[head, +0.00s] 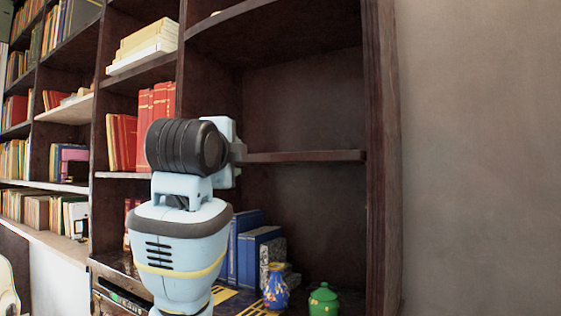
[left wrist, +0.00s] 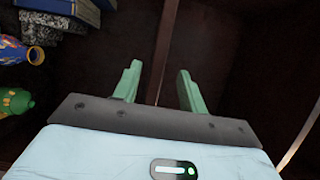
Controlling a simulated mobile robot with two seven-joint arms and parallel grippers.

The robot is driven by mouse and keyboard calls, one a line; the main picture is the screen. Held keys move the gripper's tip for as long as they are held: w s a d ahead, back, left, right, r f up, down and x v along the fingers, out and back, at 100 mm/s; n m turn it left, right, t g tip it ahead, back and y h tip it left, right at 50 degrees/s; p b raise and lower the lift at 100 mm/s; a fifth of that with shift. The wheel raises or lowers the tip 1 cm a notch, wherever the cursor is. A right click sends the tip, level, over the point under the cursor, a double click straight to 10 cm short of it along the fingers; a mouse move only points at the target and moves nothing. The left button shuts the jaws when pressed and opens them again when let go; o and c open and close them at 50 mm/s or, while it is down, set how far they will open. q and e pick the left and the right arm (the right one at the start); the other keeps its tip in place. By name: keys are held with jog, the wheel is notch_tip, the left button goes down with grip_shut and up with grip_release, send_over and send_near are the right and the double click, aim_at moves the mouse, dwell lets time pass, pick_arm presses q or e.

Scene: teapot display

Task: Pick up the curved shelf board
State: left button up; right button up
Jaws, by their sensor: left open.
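The curved shelf board (head: 305,157) is a dark brown, thin board spanning the right bay of the bookcase at mid height. In the head view its left end is hidden behind my left arm. My left gripper (head: 238,150) is at that left part, mostly hidden by my wrist. In the left wrist view the board (left wrist: 168,40) shows edge-on as a narrow strip. It runs between the two green fingers of my left gripper (left wrist: 158,82), which are open, one on each side. I cannot tell whether either finger touches it. My right gripper is not in view.
Below the board stand blue books (head: 250,252), a blue patterned vase (head: 275,288) and a green lidded pot (head: 323,299). The bookcase's right upright (head: 382,150) bounds the bay. Red books (head: 122,142) fill the bay to the left. The board's visible top is bare.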

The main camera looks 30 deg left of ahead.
pick_arm(q)
jog(key=shift+x, duration=3.65)
jog(key=shift+f, duration=0.1)
grip_shut()
jog(key=shift+s, duration=0.1)
